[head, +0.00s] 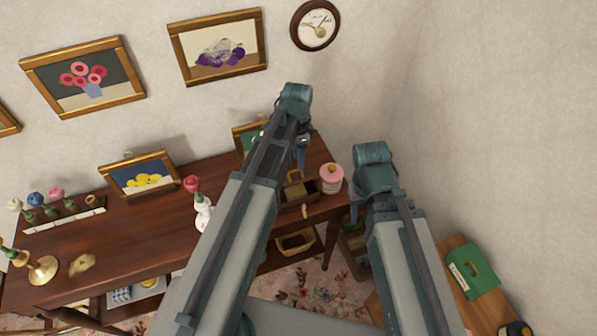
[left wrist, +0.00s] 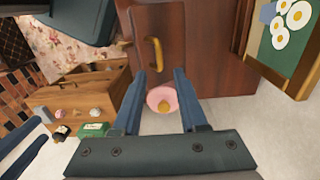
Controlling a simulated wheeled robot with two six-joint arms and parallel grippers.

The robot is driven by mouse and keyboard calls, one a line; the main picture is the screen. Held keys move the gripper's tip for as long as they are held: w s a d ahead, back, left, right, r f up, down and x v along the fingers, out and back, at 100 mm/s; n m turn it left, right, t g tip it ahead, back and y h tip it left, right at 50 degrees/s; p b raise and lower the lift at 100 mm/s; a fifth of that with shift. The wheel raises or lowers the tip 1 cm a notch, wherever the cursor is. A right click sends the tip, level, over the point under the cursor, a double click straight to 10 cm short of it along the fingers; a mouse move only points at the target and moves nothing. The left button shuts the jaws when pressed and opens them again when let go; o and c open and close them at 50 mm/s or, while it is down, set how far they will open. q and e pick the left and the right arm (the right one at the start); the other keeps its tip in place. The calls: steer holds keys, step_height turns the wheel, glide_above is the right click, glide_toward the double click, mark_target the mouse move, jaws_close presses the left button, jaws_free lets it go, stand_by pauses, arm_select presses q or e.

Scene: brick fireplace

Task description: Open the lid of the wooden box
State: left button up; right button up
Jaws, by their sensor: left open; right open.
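The wooden box (head: 290,197) looks like a small brown box with a light handle, on the dark wooden table near its right end. The left arm partly covers that area, and I cannot make out the lid's state. My left gripper (head: 301,150) is open, above and behind the box in the head view. In the left wrist view its open fingers (left wrist: 166,74) point toward a brown wooden surface (left wrist: 195,45) with a curved yellow handle (left wrist: 153,55). Whether this is the box is unclear. My right gripper (head: 353,214) hangs by the table's right end, its fingers barely visible.
A pink jar (head: 331,179) stands right of the box; it also shows between the left fingers in the wrist view (left wrist: 160,100). A framed picture (head: 246,140) is behind the left gripper. A basket (head: 296,243) sits below.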

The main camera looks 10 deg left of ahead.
arm_select(q)
step_height(320, 180, down, 4)
steer(key=shift+r+b, duration=0.2)
steer(key=shift+b, duration=1.05)
arm_select(e)
step_height(320, 180, down, 4)
steer(key=shift+r, duration=0.25)
arm_select(q)
jaws_close()
